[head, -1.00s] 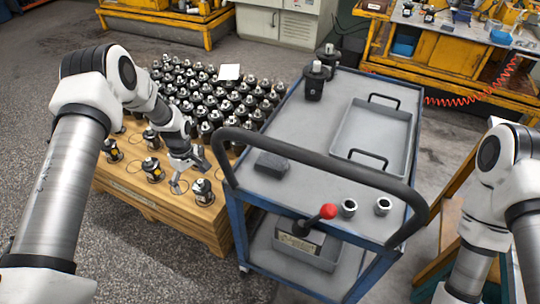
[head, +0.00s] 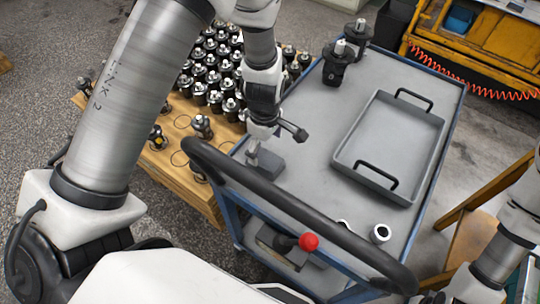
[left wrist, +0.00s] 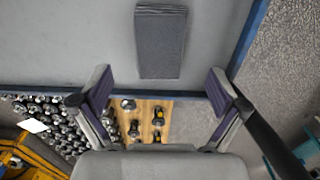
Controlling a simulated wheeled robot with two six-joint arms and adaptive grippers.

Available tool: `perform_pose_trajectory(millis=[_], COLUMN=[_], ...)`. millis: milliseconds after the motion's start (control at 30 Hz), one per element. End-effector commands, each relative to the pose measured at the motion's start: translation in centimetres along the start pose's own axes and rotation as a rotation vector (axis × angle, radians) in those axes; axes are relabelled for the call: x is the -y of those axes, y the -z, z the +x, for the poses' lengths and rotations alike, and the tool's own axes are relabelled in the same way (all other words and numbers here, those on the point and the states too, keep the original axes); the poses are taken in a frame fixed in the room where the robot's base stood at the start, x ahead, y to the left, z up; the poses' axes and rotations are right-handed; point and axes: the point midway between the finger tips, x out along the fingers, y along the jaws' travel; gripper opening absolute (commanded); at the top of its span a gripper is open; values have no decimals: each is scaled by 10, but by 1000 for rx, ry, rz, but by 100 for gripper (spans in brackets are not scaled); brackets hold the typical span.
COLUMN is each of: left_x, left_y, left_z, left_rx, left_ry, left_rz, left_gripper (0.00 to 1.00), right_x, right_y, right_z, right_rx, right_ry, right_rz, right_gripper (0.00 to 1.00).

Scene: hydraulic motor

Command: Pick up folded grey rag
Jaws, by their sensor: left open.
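The folded grey rag (head: 287,162) lies on the near-left part of the blue cart's grey top (head: 318,180). In the left wrist view the rag (left wrist: 161,40) is a dark grey rectangle near the cart edge, beyond the fingertips. My left gripper (head: 278,144) is over the rag in the head view and partly hides it. In the left wrist view my left gripper (left wrist: 158,90) is open, with nothing between its fingers and the rag ahead of the gap. My right arm shows at the right edge; its gripper is not visible.
The cart's dark push handle (head: 270,190) rises close to the rag. A grey tray (head: 345,150) with two handles, black motor parts (head: 338,65) and a metal ring (head: 380,233) share the top. A pallet (head: 160,160) of motors stands left.

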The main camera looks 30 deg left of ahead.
Motion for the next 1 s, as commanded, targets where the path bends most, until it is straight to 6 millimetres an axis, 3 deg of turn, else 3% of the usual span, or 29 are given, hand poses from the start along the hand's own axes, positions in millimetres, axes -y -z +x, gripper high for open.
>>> perform_pose_trajectory(millis=[233,500,567,700,1000], left_x=[2,1,1,1,1], left_y=[2,2,2,2,2], left_z=[43,50,50,50,50], left_rx=[1,0,0,0,0], left_ry=[3,-1,-1,0,0], left_rz=[0,1,1,2,2], left_gripper=[98,98,80,34,28], right_x=[0,0,0,0,0], right_y=[0,0,0,0,0], right_z=[-3,-3,-3,-3,-3], right_rx=[-1,-1,-1,-1,-1], right_ry=[0,0,0,0,0], right_rz=[0,0,0,0,0], right_gripper=[40,40,40,40,40])
